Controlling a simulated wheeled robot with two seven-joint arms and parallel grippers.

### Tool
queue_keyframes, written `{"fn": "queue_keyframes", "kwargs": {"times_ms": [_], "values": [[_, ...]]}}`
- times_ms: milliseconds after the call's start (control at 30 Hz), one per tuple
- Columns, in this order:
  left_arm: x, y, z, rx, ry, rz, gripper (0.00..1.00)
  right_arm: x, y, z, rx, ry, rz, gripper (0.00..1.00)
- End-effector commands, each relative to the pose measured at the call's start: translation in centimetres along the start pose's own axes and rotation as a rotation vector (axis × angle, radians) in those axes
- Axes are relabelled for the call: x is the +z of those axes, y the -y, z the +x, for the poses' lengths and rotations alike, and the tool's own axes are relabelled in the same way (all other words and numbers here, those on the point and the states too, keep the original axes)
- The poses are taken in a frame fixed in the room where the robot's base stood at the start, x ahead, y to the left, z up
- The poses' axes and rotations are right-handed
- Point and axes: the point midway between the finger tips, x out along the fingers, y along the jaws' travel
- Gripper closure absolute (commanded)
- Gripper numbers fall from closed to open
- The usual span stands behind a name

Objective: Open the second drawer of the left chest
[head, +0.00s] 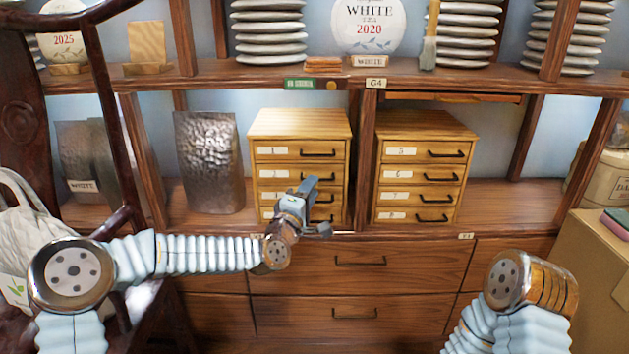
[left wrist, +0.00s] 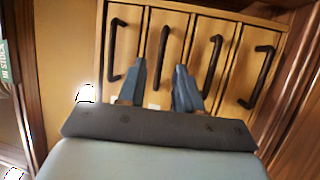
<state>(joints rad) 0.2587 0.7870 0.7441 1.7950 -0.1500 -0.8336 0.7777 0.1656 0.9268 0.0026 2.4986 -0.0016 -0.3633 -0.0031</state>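The left chest (head: 299,125) is light wood with a column of labelled drawers, all flush. Its second drawer (head: 270,174) has a dark bar handle, partly hidden by my gripper in the head view. My left gripper (head: 313,203) is in front of the chest. In the left wrist view the chest appears turned on its side, with the top drawer at left. There my left gripper (left wrist: 173,66) is open, with its two blue fingers spread near the second handle (left wrist: 164,45). My right gripper is out of view.
A crinkled metallic bag (head: 209,160) stands to the left. A shelf (head: 230,80) with stacked plates runs above. Wide drawers (head: 350,262) are below.

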Motion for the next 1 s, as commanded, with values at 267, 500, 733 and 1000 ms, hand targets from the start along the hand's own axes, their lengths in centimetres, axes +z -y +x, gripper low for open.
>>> {"fn": "queue_keyframes", "kwargs": {"times_ms": [267,500,733,1000], "values": [[0.0,0.0,3.0,-0.001,0.000,-0.001,0.66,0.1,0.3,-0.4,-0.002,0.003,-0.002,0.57],[0.0,0.1,3.1,-0.001,0.001,0.000,0.66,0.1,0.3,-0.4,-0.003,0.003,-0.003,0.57],[0.0,0.1,3.1,-0.001,0.000,0.000,0.94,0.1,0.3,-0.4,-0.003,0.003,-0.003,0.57],[0.0,0.1,3.1,-0.001,0.000,0.000,1.00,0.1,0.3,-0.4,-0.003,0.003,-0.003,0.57]]}}
